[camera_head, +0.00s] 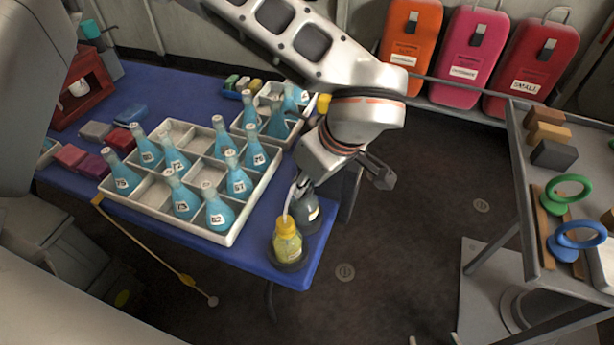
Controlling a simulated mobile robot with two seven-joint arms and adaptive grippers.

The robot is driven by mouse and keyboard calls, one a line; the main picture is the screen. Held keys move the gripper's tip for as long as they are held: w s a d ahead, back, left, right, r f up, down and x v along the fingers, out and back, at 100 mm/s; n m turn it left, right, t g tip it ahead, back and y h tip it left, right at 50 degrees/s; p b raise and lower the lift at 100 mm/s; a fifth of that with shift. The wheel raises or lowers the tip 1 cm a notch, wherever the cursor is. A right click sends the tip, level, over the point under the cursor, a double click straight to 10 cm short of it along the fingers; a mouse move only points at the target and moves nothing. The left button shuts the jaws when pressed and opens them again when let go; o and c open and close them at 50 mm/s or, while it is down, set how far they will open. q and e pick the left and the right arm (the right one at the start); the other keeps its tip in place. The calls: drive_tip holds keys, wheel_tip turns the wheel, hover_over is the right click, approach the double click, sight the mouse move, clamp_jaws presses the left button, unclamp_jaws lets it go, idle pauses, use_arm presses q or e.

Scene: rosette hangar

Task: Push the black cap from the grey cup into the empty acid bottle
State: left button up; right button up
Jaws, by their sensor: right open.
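My right gripper (341,182) is open at the front right corner of the blue table (258,254). One finger is close to a dark grey bottle (312,222) with a white label; I cannot tell whether they touch. The other finger hangs out to the right, past the table edge. A yellow bottle (287,244) with a yellow top and a pale bent spout stands in front of the dark bottle, in a dark round holder (289,265). I cannot make out the black cap or the grey cup, or tell which bottle is the empty acid bottle. My left gripper is out of view.
A white divided tray (232,236) holds several blue flasks left of the bottles; a smaller tray (292,137) stands behind it. A grey cart (520,190) with blocks and green and blue ring handles is at right. Dark floor lies open between table and cart.

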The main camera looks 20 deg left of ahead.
idle(0.3)
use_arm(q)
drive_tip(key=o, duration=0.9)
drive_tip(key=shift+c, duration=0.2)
use_arm(e)
drive_tip(key=shift+r, duration=0.1)
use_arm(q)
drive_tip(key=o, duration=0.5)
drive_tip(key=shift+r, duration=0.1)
use_arm(e)
drive_tip(key=shift+w+r, duration=0.1)
drive_tip(key=shift+r, duration=0.05)
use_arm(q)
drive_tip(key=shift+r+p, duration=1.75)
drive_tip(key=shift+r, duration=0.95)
use_arm(e)
drive_tip(key=shift+t, duration=0.4)
drive_tip(key=r, duration=0.1)
drive_tip(key=w+r, duration=0.1)
drive_tip(key=r, duration=0.1)
drive_tip(key=w+r, duration=0.1)
drive_tip(key=r, duration=0.1)
drive_tip(key=shift+w+r, duration=0.15)
drive_tip(key=shift+r, duration=0.1)
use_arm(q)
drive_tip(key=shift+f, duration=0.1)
